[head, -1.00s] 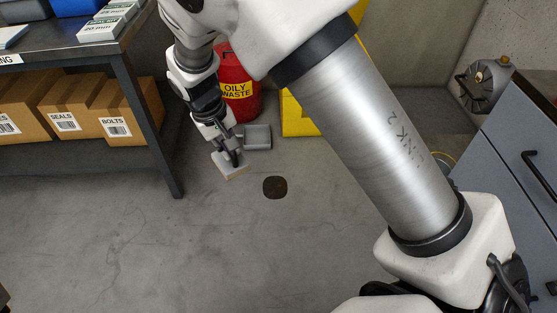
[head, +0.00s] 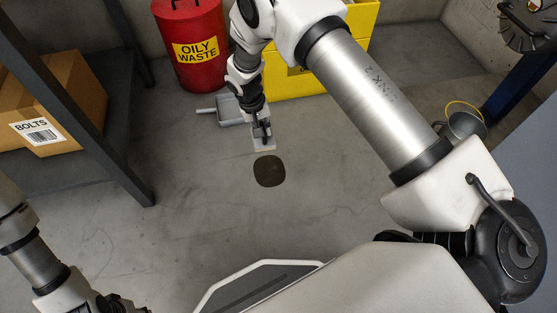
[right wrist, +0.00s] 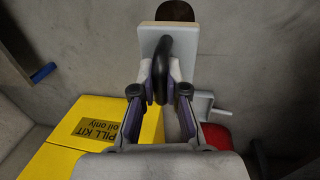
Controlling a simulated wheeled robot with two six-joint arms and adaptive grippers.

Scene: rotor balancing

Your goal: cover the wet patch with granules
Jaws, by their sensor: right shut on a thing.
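The wet patch (head: 269,171) is a dark, rounded spot on the grey concrete floor. Its edge also shows at the top of the right wrist view (right wrist: 175,11). My right gripper (head: 264,136) is shut on the black loop handle of a flat, light grey board-like tool (head: 263,146), perhaps a brush. In the right wrist view the tool (right wrist: 150,45) lies across the fingertips, its underside hidden. It is just behind the patch, close to the floor; I cannot tell whether it touches. No granules are visible. Part of my left arm shows at lower left, but its gripper is out of frame.
A grey dustpan (head: 232,112) lies behind and left of the tool. Behind stand a red oily waste bin (head: 190,65) and a yellow spill kit box (head: 298,84). A dark bench leg (head: 95,135) stands left. The floor around the patch is clear.

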